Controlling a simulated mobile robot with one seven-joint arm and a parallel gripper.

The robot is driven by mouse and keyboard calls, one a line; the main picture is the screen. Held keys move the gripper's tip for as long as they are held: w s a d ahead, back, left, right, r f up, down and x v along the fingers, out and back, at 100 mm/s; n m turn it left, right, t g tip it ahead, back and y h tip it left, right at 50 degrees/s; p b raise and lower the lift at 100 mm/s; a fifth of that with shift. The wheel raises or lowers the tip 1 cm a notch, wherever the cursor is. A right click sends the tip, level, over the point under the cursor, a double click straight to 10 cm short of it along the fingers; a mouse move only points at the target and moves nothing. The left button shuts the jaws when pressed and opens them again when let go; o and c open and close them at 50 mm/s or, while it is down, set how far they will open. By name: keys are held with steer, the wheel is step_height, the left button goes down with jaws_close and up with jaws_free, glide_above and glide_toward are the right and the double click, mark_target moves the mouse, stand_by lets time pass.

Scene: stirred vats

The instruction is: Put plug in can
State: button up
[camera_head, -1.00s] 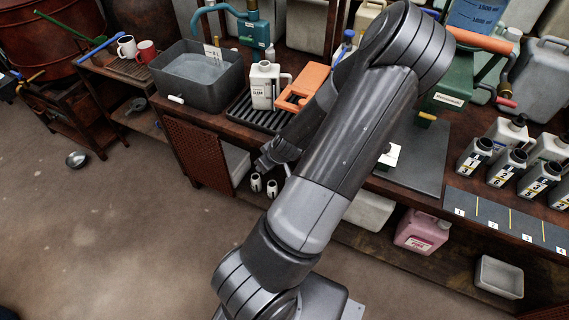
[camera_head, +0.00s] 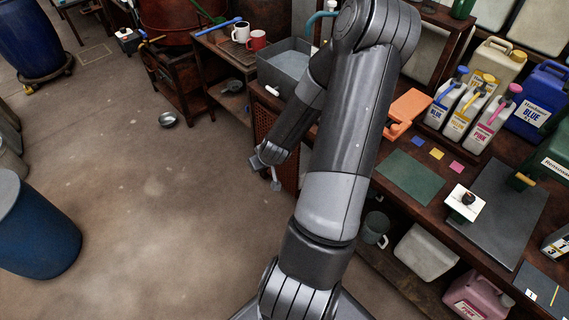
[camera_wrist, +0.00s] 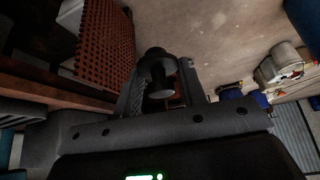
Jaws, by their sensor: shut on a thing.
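My gripper (camera_head: 268,163) hangs over the floor in front of the perforated side panel of the bench, left of my upper arm in the head view. In the wrist view my gripper (camera_wrist: 162,92) is shut on a dark, round, stepped piece, which I take to be the plug (camera_wrist: 157,66). Several cans show in the head view: a blue one (camera_head: 538,98) and a beige one (camera_head: 491,62) on the bench, and a pink one (camera_head: 477,300) below it. I cannot tell which can is meant. My arm hides part of the bench.
The grey basin (camera_head: 285,68) stands behind my forearm. Bottles with coloured caps (camera_head: 466,112), a green mat (camera_head: 410,176) and a white block with a black knob (camera_head: 464,203) are on the bench. A blue drum (camera_head: 35,225) stands at left.

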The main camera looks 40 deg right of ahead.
steer(key=w+a, duration=1)
steer(key=a, duration=0.1)
steer(key=w+d+r+m+g+h, duration=0.1)
steer(key=w+d+r+m+h, duration=0.15)
steer(key=d+r, duration=0.75)
steer(key=w+d+r+m+g+h, duration=0.1)
steer(key=d+m, duration=0.3)
steer(key=d, duration=1.3)
steer(key=s+d+r+m+g+h, duration=0.1)
steer(key=s+d+r+m, duration=0.2)
steer(key=s+d+r, duration=0.35)
steer(key=s+d+r+m+g, duration=0.1)
steer(key=s+d+r+m, duration=0.2)
steer(key=s+d, duration=0.6)
steer(key=s+d+r+m+g+h, duration=0.15)
steer(key=s+d+r, duration=0.3)
steer(key=d, duration=0.65)
steer(key=shift+m+y, duration=0.3)
steer(key=shift+y, duration=0.2)
steer(key=shift+w+f, duration=0.1)
steer(key=shift+f, duration=2.55)
